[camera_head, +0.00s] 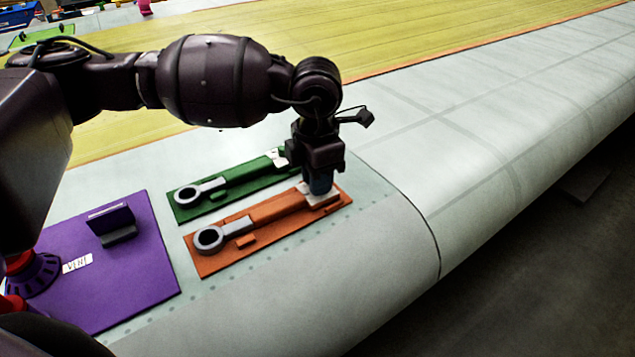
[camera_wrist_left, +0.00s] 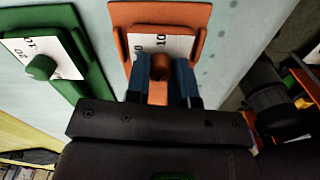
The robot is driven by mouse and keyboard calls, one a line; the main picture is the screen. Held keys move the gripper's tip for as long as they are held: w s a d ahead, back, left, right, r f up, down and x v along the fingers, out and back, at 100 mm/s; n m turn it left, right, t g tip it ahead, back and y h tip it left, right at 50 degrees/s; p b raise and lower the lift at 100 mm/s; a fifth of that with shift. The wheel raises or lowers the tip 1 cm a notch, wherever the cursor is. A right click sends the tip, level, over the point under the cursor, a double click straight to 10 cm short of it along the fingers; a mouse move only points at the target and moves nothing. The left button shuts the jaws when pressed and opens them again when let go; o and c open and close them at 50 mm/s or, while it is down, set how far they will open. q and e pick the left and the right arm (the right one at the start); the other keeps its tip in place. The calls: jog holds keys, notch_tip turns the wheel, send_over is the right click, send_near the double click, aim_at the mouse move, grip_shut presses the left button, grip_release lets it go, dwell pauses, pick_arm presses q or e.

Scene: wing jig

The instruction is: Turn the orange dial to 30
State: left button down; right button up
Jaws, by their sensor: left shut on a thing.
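The orange tool (camera_head: 275,208) lies on an orange tray, its grey ring end at the left and a white scale plate (camera_head: 323,199) at the right end. My left gripper (camera_head: 320,186) points down over that right end. In the left wrist view, its blue fingers (camera_wrist_left: 160,78) are shut on the orange dial (camera_wrist_left: 160,64), one on each side. The white scale shows a "10" above the dial and another mark at its left, partly covered by a finger. The dial's exact reading cannot be told. My right gripper is not in view.
A green tool on a green tray (camera_head: 184,212) lies just behind, with its own green dial (camera_wrist_left: 41,67). A purple board (camera_head: 142,292) with a raised block is at the left. The pale wing surface (camera_head: 440,130) is clear to the right and ends in a curved edge.

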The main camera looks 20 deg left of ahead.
pick_arm(q)
jog(key=shift+f+m+b, duration=0.1)
jog(key=shift+m+b, duration=0.45)
jog(key=shift+m, duration=0.45)
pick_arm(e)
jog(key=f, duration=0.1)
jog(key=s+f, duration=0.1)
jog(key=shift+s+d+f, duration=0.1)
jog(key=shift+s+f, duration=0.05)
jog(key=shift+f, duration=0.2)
pick_arm(q)
jog(key=c, duration=1)
grip_release()
jog(key=shift+o, duration=0.2)
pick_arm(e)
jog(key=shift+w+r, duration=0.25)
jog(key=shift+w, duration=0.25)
